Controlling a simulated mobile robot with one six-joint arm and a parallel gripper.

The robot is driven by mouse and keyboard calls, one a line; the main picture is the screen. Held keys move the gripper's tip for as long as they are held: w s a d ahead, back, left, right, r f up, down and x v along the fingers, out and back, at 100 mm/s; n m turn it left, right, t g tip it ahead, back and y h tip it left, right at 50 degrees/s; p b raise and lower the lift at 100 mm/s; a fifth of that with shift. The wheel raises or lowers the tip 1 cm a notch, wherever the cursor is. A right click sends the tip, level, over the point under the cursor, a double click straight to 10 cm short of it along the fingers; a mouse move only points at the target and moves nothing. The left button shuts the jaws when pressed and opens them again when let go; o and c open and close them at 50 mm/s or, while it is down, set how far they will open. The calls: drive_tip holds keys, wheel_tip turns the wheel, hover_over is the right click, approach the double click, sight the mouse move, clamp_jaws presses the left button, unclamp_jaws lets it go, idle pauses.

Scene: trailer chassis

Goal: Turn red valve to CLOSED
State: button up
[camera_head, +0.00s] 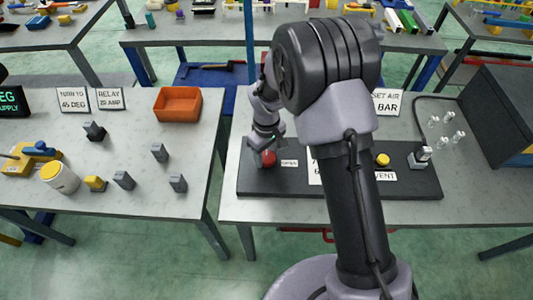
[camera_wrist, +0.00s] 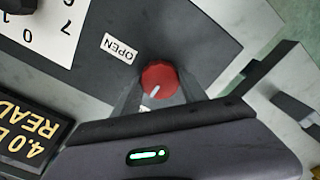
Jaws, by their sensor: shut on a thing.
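The red valve (camera_head: 268,159) is a round knob at the left end of the dark panel (camera_head: 305,187) in the head view. In the wrist view the red valve (camera_wrist: 160,76) shows a white pointer line towards the lower left. In the head view my gripper (camera_head: 267,152) is down at the valve, partly hidden by my arm.
A yellow knob (camera_head: 382,159) with a VENT label and a metal fitting (camera_head: 420,157) are further right on the panel. A lettered display (camera_wrist: 28,140) and a numbered dial plate (camera_wrist: 45,30) lie left in the wrist view. An orange bin (camera_head: 177,103) stands on the left table.

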sight(267, 156)
idle(0.3)
drive_tip(key=o, duration=1.4)
drive_tip(key=shift+c, duration=0.2)
wheel_tip(267, 156, up, 17)
drive_tip(key=p, duration=0.4)
drive_tip(key=shift+r, duration=0.2)
